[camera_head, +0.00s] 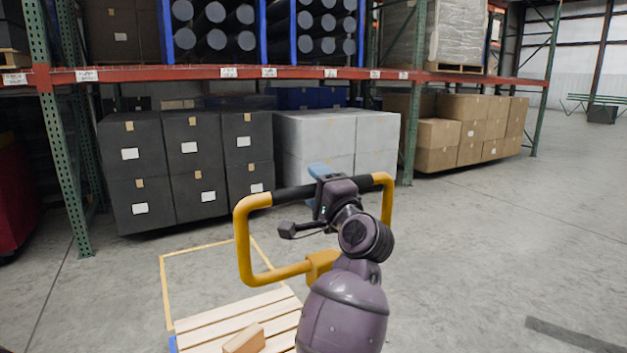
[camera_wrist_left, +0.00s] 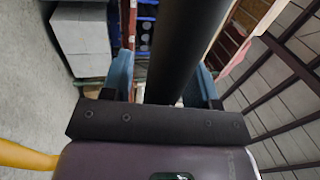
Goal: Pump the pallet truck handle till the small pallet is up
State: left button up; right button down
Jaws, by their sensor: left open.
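The pallet truck handle (camera_head: 243,240) is a yellow loop with a black grip bar (camera_head: 295,193) across its top, in the middle of the head view. My left gripper (camera_head: 319,172) is at this bar, with a blue finger showing beyond it. In the left wrist view the black bar (camera_wrist_left: 182,45) runs between the two blue fingers of my open left gripper (camera_wrist_left: 163,78), with gaps visible beside it. The small pallet (camera_head: 225,320) of pale wooden slats is low at the bottom; its underside is hidden. My right gripper is not in view.
A wooden block (camera_head: 244,339) lies on the pallet. A yellow outline (camera_head: 166,285) marks the floor behind it. Dark boxes (camera_head: 190,160), grey boxes (camera_head: 310,135) and cartons (camera_head: 470,125) stand under a rack with green posts (camera_head: 62,150).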

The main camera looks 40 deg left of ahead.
pick_arm(q)
jog(key=shift+c, duration=1.3)
grip_shut()
